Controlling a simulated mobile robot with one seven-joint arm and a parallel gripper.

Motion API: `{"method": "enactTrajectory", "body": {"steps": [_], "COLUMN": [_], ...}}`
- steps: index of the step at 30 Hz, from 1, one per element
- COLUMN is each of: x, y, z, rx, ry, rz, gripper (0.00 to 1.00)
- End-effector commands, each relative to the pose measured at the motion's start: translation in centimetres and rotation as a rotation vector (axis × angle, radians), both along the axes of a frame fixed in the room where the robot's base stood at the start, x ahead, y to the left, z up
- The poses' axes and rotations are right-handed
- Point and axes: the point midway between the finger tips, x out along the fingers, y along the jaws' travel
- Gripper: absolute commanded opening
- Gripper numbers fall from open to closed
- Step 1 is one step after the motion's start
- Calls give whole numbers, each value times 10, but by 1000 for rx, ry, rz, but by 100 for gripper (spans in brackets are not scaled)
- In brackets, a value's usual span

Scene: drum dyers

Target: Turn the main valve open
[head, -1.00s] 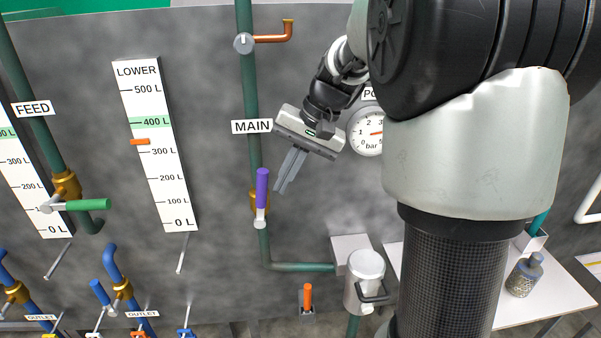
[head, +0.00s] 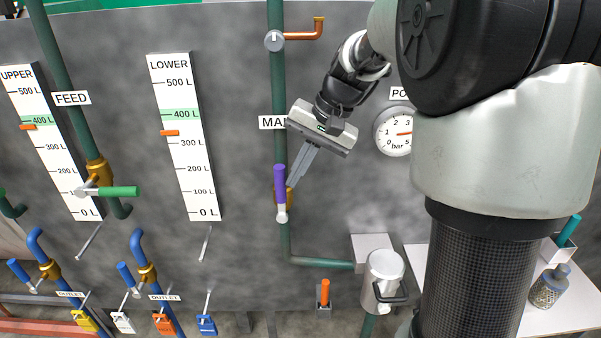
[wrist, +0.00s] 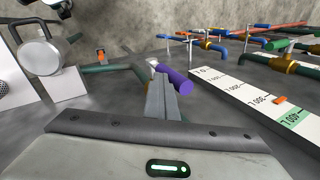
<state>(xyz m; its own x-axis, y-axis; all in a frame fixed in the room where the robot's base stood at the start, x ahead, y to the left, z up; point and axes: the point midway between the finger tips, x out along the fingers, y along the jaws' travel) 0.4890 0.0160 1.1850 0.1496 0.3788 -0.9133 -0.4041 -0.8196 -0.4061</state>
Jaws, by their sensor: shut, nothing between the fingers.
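The main valve has a purple lever handle (head: 280,184) on a brass body (head: 290,195), set in the green vertical pipe below the MAIN label (head: 272,122). The handle points up, in line with the pipe, with its pale pivot end at the bottom. My gripper (head: 293,185) is shut and empty, with its fingertips close beside the right of the purple handle. In the wrist view the shut fingers (wrist: 161,100) lie just left of the purple handle (wrist: 175,88). I cannot tell whether they touch it. The fingers hide part of the valve there.
The LOWER gauge (head: 184,135) is left of the main pipe. The FEED valve's green handle (head: 118,191) is farther left. A pressure dial (head: 394,131) is on the right. A metal pot-like vessel (head: 383,280) and an orange lever (head: 324,292) are below.

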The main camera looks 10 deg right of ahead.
Motion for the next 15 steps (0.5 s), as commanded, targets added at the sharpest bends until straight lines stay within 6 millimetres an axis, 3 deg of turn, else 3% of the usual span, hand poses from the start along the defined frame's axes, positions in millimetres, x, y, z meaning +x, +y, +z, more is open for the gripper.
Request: {"method": "enactTrajectory", "body": {"steps": [1, 5, 15], "x": [3, 3, -8], "y": [11, 9, -23], "z": [6, 12, 73], "rx": [15, 15, 10], "ry": [-13, -17, -17], "rz": [11, 12, 4], "gripper": [0, 0, 0]}}
